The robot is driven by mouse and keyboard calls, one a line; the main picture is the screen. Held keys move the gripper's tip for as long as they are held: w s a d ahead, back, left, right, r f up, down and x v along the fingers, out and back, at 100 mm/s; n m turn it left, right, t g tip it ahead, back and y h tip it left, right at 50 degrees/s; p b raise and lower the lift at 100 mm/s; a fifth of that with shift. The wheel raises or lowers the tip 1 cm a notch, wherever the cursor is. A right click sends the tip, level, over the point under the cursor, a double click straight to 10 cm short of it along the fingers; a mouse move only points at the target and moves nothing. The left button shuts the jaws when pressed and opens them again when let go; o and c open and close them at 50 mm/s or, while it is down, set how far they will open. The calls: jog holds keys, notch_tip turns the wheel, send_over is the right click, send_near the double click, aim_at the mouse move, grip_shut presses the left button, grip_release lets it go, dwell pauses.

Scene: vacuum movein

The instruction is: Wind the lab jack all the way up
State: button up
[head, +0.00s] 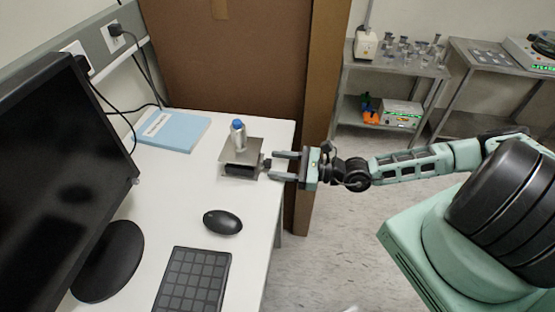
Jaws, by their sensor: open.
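The lab jack (244,158) stands on the white desk near its right edge. It has a flat metal top plate and a dark lower part, and the plate looks low. A small bottle with a blue cap (238,136) stands upright on the plate. A small dark knob (266,163) sticks out on the jack's right side. My gripper (273,165) is open and comes in from the right, its two fingers pointing left at the knob. The fingertips are at or around the knob; I cannot tell whether they touch it.
On the desk (175,215) are a blue binder (172,131), a black mouse (222,222), a keypad (193,281) and a large monitor (60,170). A brown panel (235,70) stands behind. Steel shelves (395,80) with glassware stand at the back right.

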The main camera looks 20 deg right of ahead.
jog(key=shift+w+a, duration=0.2)
jog(key=shift+a, duration=0.15)
jog(key=c, duration=1)
jog(key=shift+r+m+p, duration=0.1)
jog(key=shift+m+p, duration=0.65)
jog(key=shift+m, duration=1.65)
jog(key=o, duration=1)
